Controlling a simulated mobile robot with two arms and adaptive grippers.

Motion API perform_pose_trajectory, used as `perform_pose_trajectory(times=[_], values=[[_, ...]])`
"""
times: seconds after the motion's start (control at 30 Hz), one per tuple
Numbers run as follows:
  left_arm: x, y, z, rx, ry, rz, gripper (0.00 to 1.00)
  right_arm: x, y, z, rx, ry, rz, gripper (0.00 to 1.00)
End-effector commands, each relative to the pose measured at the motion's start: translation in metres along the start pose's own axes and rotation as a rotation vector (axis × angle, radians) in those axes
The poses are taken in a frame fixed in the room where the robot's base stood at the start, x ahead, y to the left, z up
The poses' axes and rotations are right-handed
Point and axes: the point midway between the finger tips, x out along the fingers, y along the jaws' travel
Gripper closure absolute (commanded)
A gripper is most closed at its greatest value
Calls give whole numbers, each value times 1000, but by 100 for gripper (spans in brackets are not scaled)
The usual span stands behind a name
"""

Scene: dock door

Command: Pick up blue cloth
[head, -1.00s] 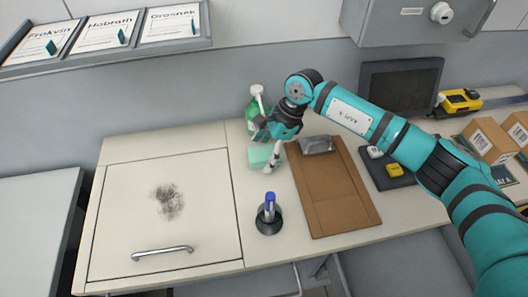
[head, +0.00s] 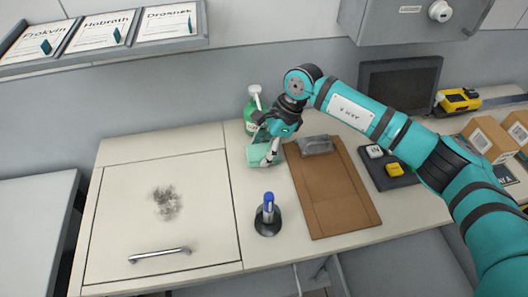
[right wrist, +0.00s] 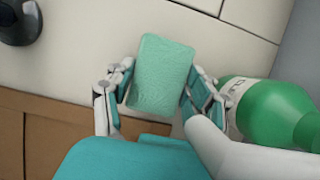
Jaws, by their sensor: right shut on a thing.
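The cloth (head: 254,156) is a small teal-green folded block on the counter, left of the brown clipboard's top end. It also shows in the right wrist view as a rounded rectangle (right wrist: 160,75). My right gripper (head: 268,158) reaches down over it from the right. In the right wrist view its fingers are on either side of the cloth, shut on its two long edges. I cannot tell whether the cloth is clear of the counter. My left gripper is not in view.
A green spray bottle (head: 250,112) stands just behind the cloth. The clipboard (head: 335,195) lies to the right. A blue pen in a black holder (head: 267,217) stands in front. A panel with a dark smudge (head: 166,203) and a handle (head: 160,255) is left.

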Motion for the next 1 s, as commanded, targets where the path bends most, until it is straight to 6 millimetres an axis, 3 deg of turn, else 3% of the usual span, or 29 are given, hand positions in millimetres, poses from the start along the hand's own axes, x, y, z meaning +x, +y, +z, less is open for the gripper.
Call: perform_pose_trajectory(times=[0.03, 0.17, 0.57, 1.0], values=[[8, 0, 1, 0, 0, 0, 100, -1, 0, 0, -2, 0, -4, 73], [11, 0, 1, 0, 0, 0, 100, 0, 17, 0, -2, 0, -1, 73], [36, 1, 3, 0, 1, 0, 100, 1, 83, -1, -3, 0, 0, 73], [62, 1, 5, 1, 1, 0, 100, -99, 79, 42, -2, 0, -5, 73]])
